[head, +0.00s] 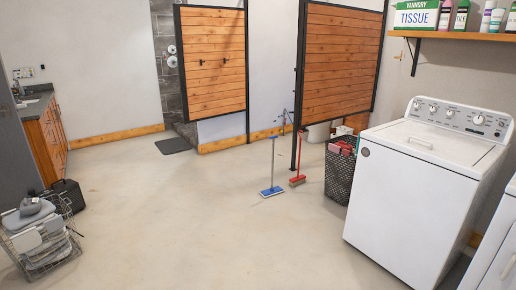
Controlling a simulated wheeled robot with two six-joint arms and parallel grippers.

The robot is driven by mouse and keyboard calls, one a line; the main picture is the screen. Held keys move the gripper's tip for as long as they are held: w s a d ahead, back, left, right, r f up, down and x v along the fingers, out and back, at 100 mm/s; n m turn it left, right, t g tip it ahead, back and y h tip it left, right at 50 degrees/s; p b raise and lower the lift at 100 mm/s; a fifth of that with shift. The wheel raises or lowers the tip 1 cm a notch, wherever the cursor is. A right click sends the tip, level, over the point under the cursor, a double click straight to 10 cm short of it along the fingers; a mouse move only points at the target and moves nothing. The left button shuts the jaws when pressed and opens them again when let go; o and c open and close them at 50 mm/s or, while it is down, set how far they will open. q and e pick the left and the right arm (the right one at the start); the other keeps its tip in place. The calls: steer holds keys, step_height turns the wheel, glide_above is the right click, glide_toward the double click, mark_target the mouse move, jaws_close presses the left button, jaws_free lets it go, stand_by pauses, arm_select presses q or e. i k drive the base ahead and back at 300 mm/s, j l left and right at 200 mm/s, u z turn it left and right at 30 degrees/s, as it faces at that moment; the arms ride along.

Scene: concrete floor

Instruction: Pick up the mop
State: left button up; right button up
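A blue flat-headed mop (272,190) stands upright on the floor near the middle of the head view, its thin handle rising in front of the wooden partitions. Just right of it is a red broom-like tool (298,179) with a red handle, close to a black post. The two heads look apart. Neither of my grippers shows in the head view, and nothing is seen touching the mop.
A dark mesh basket (338,180) stands right of the red tool. A white washing machine (415,180) fills the right side. A wire basket of grey items (40,240) is at the lower left. The floor (190,230) before the mop is clear.

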mark_target(273, 191)
steer(key=i, duration=4.85)
